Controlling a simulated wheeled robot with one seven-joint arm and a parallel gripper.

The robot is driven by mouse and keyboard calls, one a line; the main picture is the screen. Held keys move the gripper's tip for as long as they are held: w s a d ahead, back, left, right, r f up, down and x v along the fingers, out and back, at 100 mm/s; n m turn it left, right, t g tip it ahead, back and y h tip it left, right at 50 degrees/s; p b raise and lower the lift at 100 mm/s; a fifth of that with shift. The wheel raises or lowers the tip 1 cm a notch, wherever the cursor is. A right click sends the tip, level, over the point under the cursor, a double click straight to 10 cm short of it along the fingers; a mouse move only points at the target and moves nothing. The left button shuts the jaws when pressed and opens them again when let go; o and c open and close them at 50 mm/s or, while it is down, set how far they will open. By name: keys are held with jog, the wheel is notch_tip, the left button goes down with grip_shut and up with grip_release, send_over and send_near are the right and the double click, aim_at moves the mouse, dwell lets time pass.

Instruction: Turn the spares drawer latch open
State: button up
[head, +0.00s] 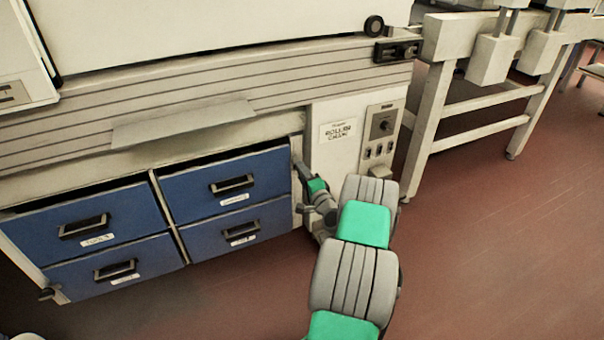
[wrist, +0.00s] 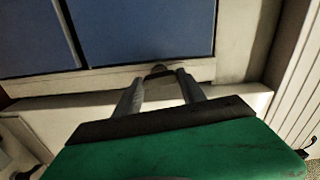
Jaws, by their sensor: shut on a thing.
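A bank of blue drawers sits under the machine. The upper right drawer (head: 228,184) and lower right drawer (head: 238,230) have dark handles and white labels too small to read, so I cannot tell which is the spares drawer. My gripper (head: 299,164) is at the frame's right edge, beside the upper right drawer. In the wrist view my gripper (wrist: 158,78) has its two grey fingers on either side of a small dark knob (wrist: 158,70), seemingly the latch, on the pale frame by the blue drawer front (wrist: 150,32). It is shut on this knob. My fingers partly hide the latch, and its angle is unclear.
The upper left drawer (head: 85,230) and lower left drawer (head: 120,266) stand alongside. Another dark knob (head: 45,294) is at the lower left. A control panel (head: 382,132) is right of my gripper. A pale ledge (head: 185,123) juts above the drawers. Floor (head: 480,240) is open at right.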

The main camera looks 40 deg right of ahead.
jog(key=shift+m, duration=0.6)
jog(key=o, duration=1.4)
jog(key=shift+c, duration=0.2)
jog(key=p+v, duration=0.2)
jog(key=v, duration=0.5)
jog(key=shift+s, duration=0.4)
jog(key=shift+a+r, duration=0.15)
jog(key=shift+a, duration=0.05)
